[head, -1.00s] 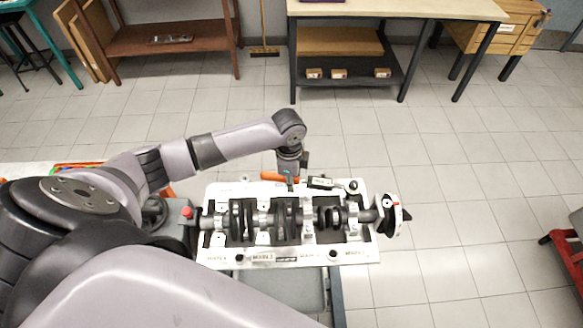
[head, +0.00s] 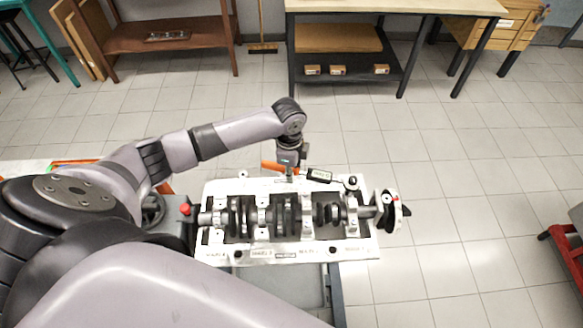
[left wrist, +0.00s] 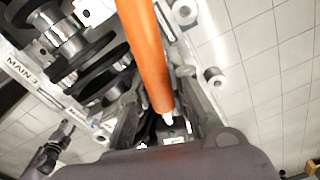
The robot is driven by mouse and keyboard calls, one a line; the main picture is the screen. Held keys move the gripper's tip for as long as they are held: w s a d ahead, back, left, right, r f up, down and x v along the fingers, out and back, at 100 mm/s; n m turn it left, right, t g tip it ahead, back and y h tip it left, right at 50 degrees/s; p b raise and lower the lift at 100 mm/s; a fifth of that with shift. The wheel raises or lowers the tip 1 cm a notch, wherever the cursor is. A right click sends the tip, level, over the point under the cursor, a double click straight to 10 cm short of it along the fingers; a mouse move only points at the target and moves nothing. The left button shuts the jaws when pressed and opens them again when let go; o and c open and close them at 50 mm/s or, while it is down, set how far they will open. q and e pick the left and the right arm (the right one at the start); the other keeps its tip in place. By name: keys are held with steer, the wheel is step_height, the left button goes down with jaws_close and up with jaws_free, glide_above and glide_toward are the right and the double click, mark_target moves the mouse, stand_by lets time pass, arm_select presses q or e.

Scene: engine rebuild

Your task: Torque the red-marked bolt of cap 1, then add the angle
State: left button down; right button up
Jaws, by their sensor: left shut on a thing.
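The engine block (head: 213,190) holds a crankshaft (head: 285,217) under silver bearing caps. Cap 1 (head: 352,217) is the right-hand cap in the head view, above the faint MAIN 1 label. I cannot make out a red mark on its bolts. My left gripper (head: 287,172) is shut on a torque wrench, over the block's far edge. The wrench has an orange handle (head: 271,167) and a dark display body (head: 320,175). Its right end lies near the far side of cap 1; contact is unclear. The orange handle (left wrist: 148,50) crosses the left wrist view. My right gripper is out of view.
A red knob (head: 185,209) is at the block's left end and a flange (head: 391,211) with a red dot at its right end. A workbench (head: 395,7) and wooden shelf (head: 170,40) stand at the back.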

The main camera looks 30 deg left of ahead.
arm_select(q)
steer(key=shift+w+a+m, duration=0.25)
steer(key=shift+w+m, duration=0.55)
steer(key=shift+w, duration=0.4)
stand_by(2.0)
steer(key=shift+w+a+m+b, duration=0.1)
steer(key=shift+w+m+b, duration=0.35)
steer(key=shift+w+m, duration=1)
stand_by(3.3)
